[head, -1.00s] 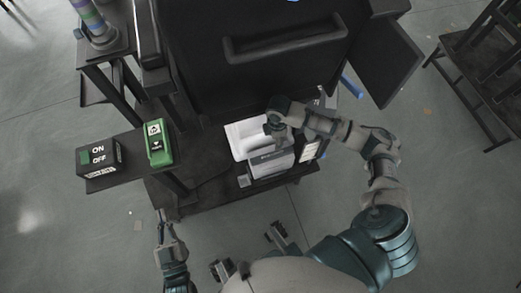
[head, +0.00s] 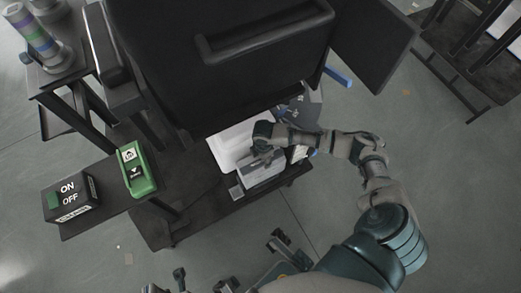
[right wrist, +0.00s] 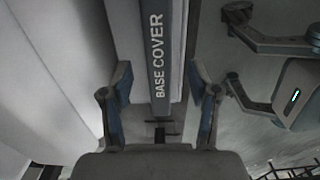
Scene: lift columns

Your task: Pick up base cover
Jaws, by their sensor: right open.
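A light grey box (head: 264,176) stands on the dark shelf in the head view. In the right wrist view, a dark strip lettered BASE COVER (right wrist: 158,60) runs along a pale upright part between my right fingers. My right gripper (right wrist: 160,92) is open, with one finger on each side of that part; I cannot tell whether they touch it. In the head view my right gripper (head: 262,152) is over the box, hiding part of it. At the bottom left edge, only small dark tips, perhaps my left gripper (head: 166,283), show.
A white tray (head: 222,152) lies left of the box. A large black cabinet (head: 215,85) with a handle rises behind. A green switch box (head: 137,173) and a black ON/OFF box (head: 72,200) stand on the left shelf. A blue bar (head: 338,77) sticks out at right.

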